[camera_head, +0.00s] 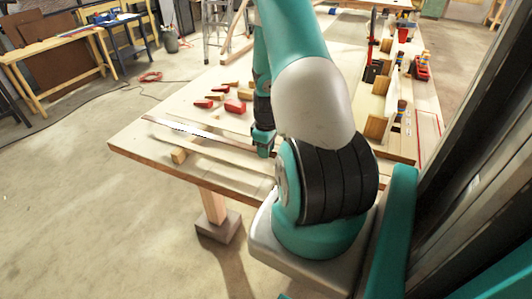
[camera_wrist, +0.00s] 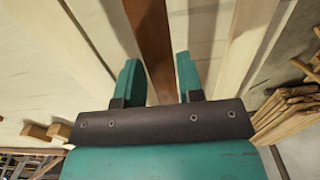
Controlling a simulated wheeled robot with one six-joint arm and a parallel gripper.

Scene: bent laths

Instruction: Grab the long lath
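Long pale laths lie near the front edge of the workbench in the head view. One lath (camera_head: 205,134) runs from the left toward my gripper (camera_head: 263,150), and another lath (camera_head: 222,161) lies closer to the edge. My gripper is low over the bench; my arm hides the right ends of the laths. In the wrist view my gripper (camera_wrist: 158,76) is open. A brown strip (camera_wrist: 150,35) runs between its fingers; I cannot tell whether it is a lath face or a gap. A pale strip (camera_wrist: 205,38) passes by the right finger. No grip shows.
A small wood block (camera_head: 179,156) sits at the bench's front edge. Red-handled tools (camera_head: 235,106) lie behind the laths. Open floor (camera_head: 90,210) lies left and in front.

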